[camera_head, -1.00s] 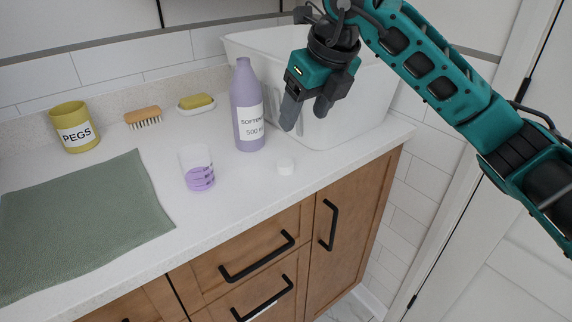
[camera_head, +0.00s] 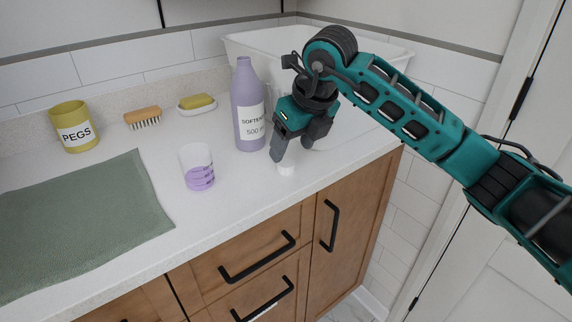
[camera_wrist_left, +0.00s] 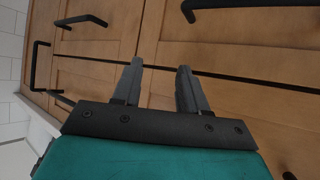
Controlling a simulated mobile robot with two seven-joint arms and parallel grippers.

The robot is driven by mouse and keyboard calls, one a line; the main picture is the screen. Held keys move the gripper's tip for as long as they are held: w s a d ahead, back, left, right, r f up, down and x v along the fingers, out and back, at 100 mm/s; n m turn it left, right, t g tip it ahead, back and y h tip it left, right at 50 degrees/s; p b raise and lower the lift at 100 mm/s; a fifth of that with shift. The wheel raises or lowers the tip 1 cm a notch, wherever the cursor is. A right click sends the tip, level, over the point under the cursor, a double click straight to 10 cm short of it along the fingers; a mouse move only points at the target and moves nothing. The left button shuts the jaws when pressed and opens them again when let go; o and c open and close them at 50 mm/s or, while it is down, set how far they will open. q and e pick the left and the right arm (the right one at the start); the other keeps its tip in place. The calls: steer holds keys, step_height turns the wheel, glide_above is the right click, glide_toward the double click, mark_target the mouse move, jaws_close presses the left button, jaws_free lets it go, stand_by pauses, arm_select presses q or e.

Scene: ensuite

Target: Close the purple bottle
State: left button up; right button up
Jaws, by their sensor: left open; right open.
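The purple bottle (camera_head: 248,108) stands upright on the white counter, with a label reading "SOFTENER 500 ml". Its narrow neck at the top shows no cap. A small white cap (camera_head: 286,169) lies on the counter to the right of the bottle, near the front edge. My right gripper (camera_head: 291,152) is open just above the cap, with its fingers pointing down; part of the cap is hidden behind a finger. My left gripper (camera_wrist_left: 160,85) is open and empty in the left wrist view, in front of wooden cabinet fronts. It does not show in the head view.
A measuring cup (camera_head: 197,167) with purple liquid stands left of the bottle. A white bin (camera_head: 350,125) stands behind my right gripper. A yellow PEGS pot (camera_head: 74,127), a brush (camera_head: 143,117), a soap dish (camera_head: 197,107) and a green cloth (camera_head: 80,220) lie further left.

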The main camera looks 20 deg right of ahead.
mark_target(287, 163)
steer(key=x, duration=0.4)
steer(key=shift+s+a+f, duration=0.15)
steer(key=shift+s+f, duration=0.05)
steer(key=shift+f, duration=0.05)
steer(key=shift+c, duration=0.4)
steer(key=c, duration=1)
